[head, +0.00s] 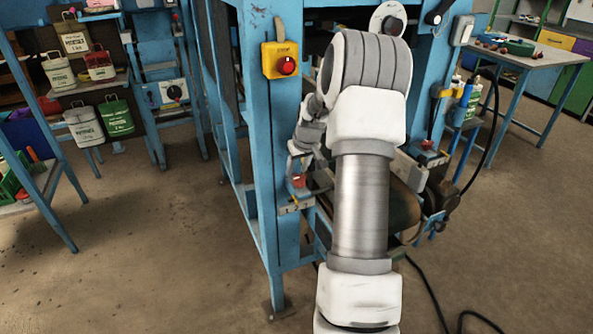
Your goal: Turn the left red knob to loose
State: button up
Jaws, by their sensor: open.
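A small red knob (298,181) sits low on the left front post of the blue machine (262,140). My gripper (302,168) is open and points down right at this knob, with its fingers close to or around it. I cannot tell whether they touch it. The gripper and wrist partly hide the knob, and its setting cannot be read. Another red knob (430,145) shows on the right front post, to the right of my arm.
A yellow box with a red button (286,66) is higher on the left post. A belt or roller part (404,208) lies behind my arm. Black cables (432,290) run over the floor at right. Sacks (84,126) hang on a rack at left. The floor at front left is clear.

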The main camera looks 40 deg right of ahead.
jog(key=p+v, duration=0.1)
jog(key=v, duration=1.4)
jog(key=shift+s+r, duration=0.25)
jog(key=shift+r, duration=0.05)
